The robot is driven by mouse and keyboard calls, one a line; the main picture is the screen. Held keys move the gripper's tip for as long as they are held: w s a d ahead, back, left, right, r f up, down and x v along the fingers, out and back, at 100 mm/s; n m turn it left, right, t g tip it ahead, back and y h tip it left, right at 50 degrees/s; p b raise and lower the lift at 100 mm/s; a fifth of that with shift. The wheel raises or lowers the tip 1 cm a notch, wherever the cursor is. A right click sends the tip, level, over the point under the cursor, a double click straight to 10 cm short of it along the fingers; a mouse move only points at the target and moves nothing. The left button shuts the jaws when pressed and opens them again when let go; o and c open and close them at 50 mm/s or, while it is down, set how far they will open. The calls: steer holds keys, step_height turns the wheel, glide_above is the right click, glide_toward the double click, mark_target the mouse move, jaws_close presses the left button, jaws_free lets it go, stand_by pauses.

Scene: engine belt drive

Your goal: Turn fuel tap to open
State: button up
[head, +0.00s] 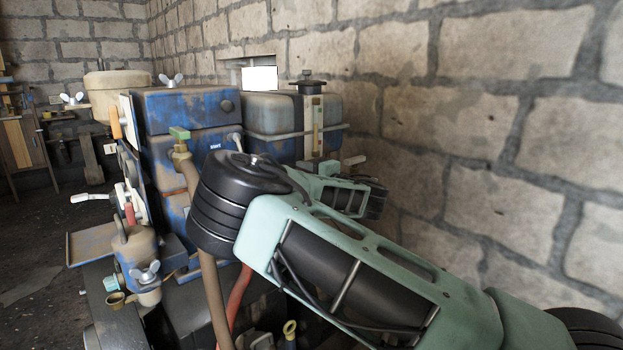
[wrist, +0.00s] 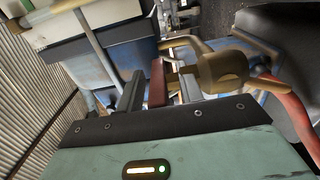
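In the wrist view a brass tap body (wrist: 222,68) sits just ahead of my gripper, with a flat red-brown lever (wrist: 158,82) to its left. My gripper (wrist: 160,92) has its two dark fingers apart, one on each side of the lever. Narrow gaps seem to show between the lever and both fingers, so the gripper looks open around it, not clamped. In the head view the blue-grey fuel tank (head: 268,112) stands by the wall. My arm crosses in front of the area below it, and the tap and my fingertips are hidden there.
A blue engine block (head: 185,115) with a brown pipe (head: 188,165) stands left of my arm. A red hose (wrist: 292,105) runs close to the tap's right. The stone wall (head: 480,130) bounds the right side. Open floor (head: 35,230) lies at the far left.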

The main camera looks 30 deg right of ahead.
steer(key=b+v, duration=0.2)
steer(key=v, duration=1.5)
steer(key=shift+s+b, duration=0.2)
steer(key=shift+b, duration=0.2)
step_height(320, 180, down, 10)
steer(key=w+m+g+h+p, duration=0.1)
steer(key=w+m+g+h, duration=0.3)
steer(key=m, duration=0.6)
steer(key=s+a+f+m+g+p, duration=0.1)
steer(key=s+a+f+m+g, duration=0.35)
steer(key=a, duration=0.45)
steer(key=s+a+r+g+y+p, duration=0.1)
steer(key=s+a+r+g, duration=0.15)
steer(key=s+a, duration=0.4)
steer(key=s+a+r+g+y, duration=0.1)
steer(key=s+a+g, duration=0.2)
steer(key=s+a, duration=0.35)
steer(key=s+a+r+n+g, duration=0.1)
steer(key=s+a+r, duration=0.1)
steer(key=s, duration=0.5)
steer(key=s+a+r+g+h+p, duration=0.1)
steer(key=s+a+r+g, duration=0.1)
steer(key=s, duration=0.5)
steer(key=shift+s+a+r+n+g, duration=0.3)
steer(key=shift+a+r, duration=0.2)
steer(key=shift+r, duration=0.25)
